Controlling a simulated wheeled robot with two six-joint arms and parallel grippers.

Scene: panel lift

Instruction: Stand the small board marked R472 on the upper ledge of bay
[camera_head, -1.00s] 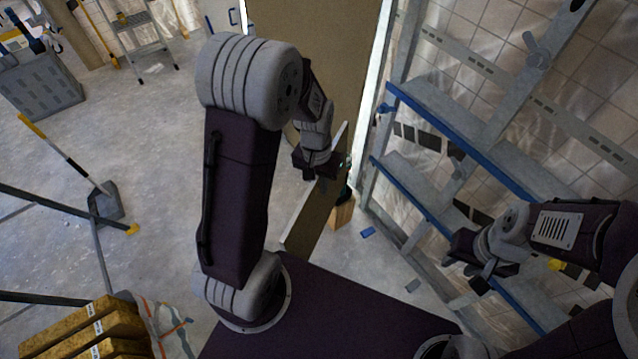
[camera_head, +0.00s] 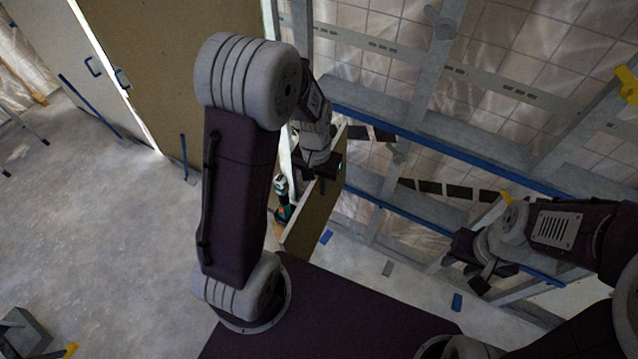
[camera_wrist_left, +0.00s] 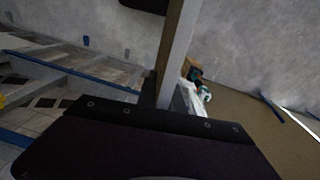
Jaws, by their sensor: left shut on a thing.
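A thin tan board (camera_head: 312,222) with a pale edge hangs from my left gripper (camera_head: 322,172), which is shut on its upper part. In the left wrist view the board (camera_wrist_left: 178,45) shows nearly edge-on, running up from the gripper. No marking is readable on it. The rack of bays stands ahead and to the right. Its upper ledge (camera_head: 440,138) and lower ledge (camera_head: 385,200) have blue front edges. The held board is left of these ledges and apart from them. My right gripper (camera_head: 478,272) is in front of the rack; its jaws are too unclear to judge.
A green-and-black power tool (camera_head: 282,200) stands behind the held board. A large brown panel (camera_head: 190,70) stands at the back left. Blue pieces (camera_head: 457,302) lie on the floor by the rack. The grey floor at left is mostly open.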

